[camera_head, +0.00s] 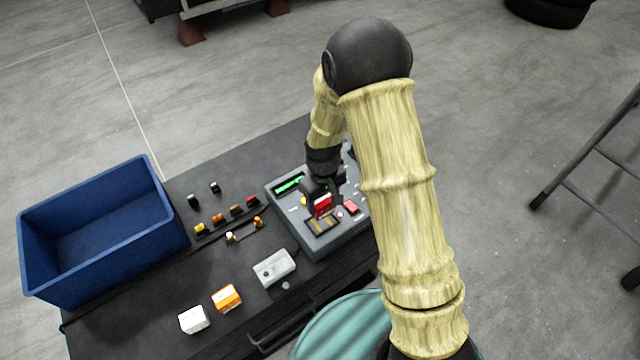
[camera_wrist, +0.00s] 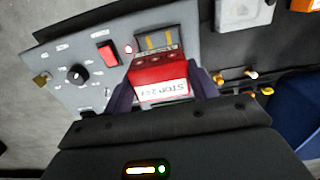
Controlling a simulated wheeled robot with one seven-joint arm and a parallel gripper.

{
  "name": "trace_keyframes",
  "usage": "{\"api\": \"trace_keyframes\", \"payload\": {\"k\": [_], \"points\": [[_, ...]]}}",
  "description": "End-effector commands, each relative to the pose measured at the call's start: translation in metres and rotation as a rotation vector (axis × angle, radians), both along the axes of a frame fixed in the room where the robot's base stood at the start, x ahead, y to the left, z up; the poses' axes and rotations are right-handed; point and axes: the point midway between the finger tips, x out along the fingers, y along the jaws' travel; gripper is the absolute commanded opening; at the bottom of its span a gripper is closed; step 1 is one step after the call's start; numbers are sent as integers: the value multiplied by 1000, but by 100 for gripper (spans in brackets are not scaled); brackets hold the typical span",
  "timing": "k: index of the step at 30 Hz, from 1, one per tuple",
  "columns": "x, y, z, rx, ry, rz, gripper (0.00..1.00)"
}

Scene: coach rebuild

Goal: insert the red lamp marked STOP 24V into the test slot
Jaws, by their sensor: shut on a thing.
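My gripper (camera_head: 322,192) is shut on the red lamp (camera_head: 323,203) and holds it over the grey test unit (camera_head: 317,244). In the wrist view the red lamp (camera_wrist: 160,75) sits between the two fingers of my gripper (camera_wrist: 160,90), its white STOP 24V label facing the camera and upside down. The test slot (camera_wrist: 157,41), a dark recess with yellow strips, lies just beyond the lamp's far edge. In the head view the slot (camera_head: 323,225) shows just below the lamp. I cannot tell whether the lamp touches the unit.
The test unit carries a red switch (camera_wrist: 107,53), a black knob (camera_wrist: 77,74) and a green display (camera_head: 289,184). A blue crate (camera_head: 100,232) stands at left. Several small lamps lie between. A grey box (camera_head: 274,268), an orange box (camera_head: 227,298) and a white box (camera_head: 193,319) stand in front.

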Motion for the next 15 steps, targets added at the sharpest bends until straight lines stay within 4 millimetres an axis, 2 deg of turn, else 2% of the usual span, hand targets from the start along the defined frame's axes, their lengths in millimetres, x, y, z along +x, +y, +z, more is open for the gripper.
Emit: {"api": "trace_keyframes", "payload": {"k": [15], "points": [[-2, 8, -3, 0, 0, 17, 33]]}}
